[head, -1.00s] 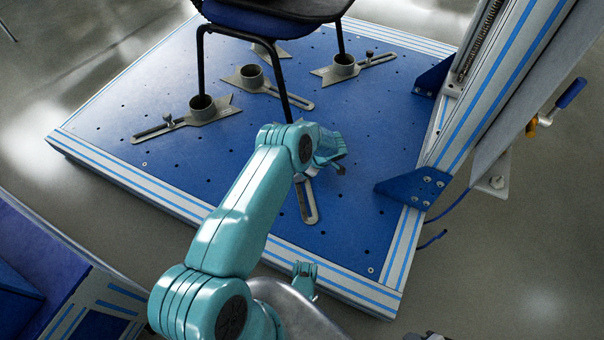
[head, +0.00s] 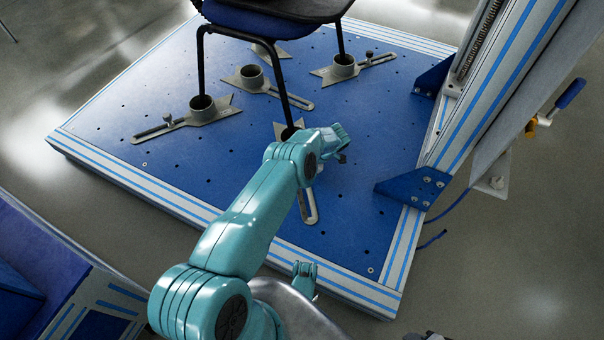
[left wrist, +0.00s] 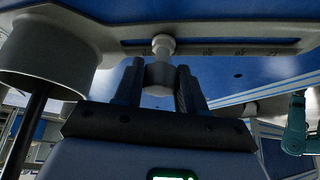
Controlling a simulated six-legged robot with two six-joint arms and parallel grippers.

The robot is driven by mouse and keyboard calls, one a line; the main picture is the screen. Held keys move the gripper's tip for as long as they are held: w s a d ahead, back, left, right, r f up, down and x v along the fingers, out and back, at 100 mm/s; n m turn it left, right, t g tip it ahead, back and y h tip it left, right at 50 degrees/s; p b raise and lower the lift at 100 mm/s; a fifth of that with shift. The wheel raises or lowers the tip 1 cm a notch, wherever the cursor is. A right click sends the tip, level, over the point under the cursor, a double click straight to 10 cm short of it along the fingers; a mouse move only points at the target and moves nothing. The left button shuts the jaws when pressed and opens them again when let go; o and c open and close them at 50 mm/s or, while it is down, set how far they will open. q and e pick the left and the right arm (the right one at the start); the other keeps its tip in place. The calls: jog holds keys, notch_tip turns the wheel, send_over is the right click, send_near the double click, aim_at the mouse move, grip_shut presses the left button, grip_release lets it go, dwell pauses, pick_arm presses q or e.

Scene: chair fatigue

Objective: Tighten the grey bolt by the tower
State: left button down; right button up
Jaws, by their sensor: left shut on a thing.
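My left gripper (left wrist: 160,88) is shut on a grey bolt (left wrist: 162,45) that stands in the slot of a grey clamp plate (left wrist: 265,37) in the left wrist view. The fingers lie on both sides of its head. In the head view, my teal left arm covers part of this front clamp (head: 309,206), and the bolt is hidden. The clamp's cup (left wrist: 50,50) holds a black chair leg (left wrist: 28,125). The tower (head: 490,95), a pale column with blue stripes, stands to the right of the clamp. My right gripper is not in view.
A blue base plate (head: 200,165) with holes carries several clamps, including a left one (head: 190,117) and a far right one (head: 343,66). A blue bracket (head: 412,187) at the tower foot is close to my left wrist's right.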

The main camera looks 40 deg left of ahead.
pick_arm(q)
jog(key=shift+r+m+t+p, duration=0.25)
jog(key=shift+m+t+p, duration=0.15)
jog(key=shift+m+p, duration=0.55)
jog(key=shift+w+f+m+t+y+p, duration=0.15)
jog(key=shift+m+t+y+p, duration=0.3)
jog(key=shift+m+p, duration=0.4)
jog(key=c, duration=0.7)
grip_release()
jog(key=shift+f, duration=0.1)
